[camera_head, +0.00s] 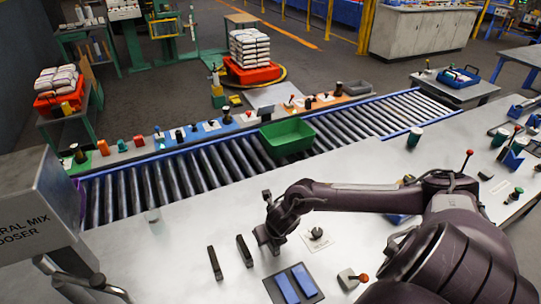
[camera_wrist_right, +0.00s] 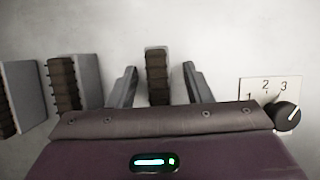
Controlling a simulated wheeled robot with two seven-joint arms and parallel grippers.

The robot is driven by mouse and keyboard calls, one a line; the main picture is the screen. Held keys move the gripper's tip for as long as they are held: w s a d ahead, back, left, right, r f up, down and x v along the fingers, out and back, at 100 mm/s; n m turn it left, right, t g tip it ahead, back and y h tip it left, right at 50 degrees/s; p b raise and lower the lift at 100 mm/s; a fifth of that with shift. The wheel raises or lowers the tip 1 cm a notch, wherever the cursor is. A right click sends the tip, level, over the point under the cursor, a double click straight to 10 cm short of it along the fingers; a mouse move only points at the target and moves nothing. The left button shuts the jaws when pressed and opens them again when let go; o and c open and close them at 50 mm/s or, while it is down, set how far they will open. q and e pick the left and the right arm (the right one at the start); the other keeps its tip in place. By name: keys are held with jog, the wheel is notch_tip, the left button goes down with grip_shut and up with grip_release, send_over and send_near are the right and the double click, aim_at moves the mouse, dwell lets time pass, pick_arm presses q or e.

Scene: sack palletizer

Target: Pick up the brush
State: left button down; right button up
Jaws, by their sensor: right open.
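My right gripper (camera_head: 268,240) is over the white worktop, pointing down. In the right wrist view my right gripper (camera_wrist_right: 158,84) is open, with one finger on each side of a brush (camera_wrist_right: 157,66) with dark brown bristles. Gaps show between this brush and both fingers. A second, similar brush (camera_wrist_right: 64,82) with a grey back lies to the left, outside the fingers. A third (camera_wrist_right: 12,98) is at the left edge. In the head view two dark brushes (camera_head: 244,251) (camera_head: 214,263) lie left of the gripper; the one at the gripper is mostly hidden. My left gripper is not in view.
A dial with a numbered plate (camera_wrist_right: 287,115) is close right of the gripper. A blue two-pad panel (camera_head: 292,285) and a red-knobbed lever (camera_head: 352,279) are near the front. A green bin (camera_head: 287,137) sits on the roller conveyor (camera_head: 165,180) behind.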

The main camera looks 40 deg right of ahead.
jog(key=c, duration=0.5)
grip_shut()
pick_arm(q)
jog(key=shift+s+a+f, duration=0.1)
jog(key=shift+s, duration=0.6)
pick_arm(e)
jog(key=shift+r, duration=0.15)
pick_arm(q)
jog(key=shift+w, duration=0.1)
pick_arm(e)
notch_tip(320, 180, up, 20)
